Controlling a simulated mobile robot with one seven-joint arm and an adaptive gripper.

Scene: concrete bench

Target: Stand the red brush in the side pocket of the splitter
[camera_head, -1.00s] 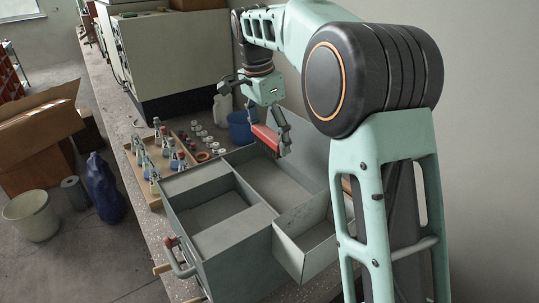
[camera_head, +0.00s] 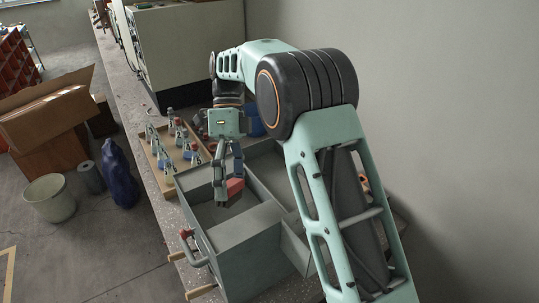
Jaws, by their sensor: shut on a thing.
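The splitter (camera_head: 236,245) is a grey open box with divided compartments on the bench. Its side pocket (camera_head: 295,246) is on the right side, and my arm hides much of it. My gripper (camera_head: 226,196) points down over the left, far part of the splitter. It is shut on the red brush (camera_head: 235,186), of which only a short red part shows beside the fingers. I cannot tell how high the brush is above the compartment floor.
A wooden tray (camera_head: 160,170) with several small bottles stands behind the splitter. A blue container (camera_head: 257,127) is partly hidden behind my arm. A large beige machine (camera_head: 190,50) stands farther back. A red-ended handle (camera_head: 188,240) juts from the splitter's left side.

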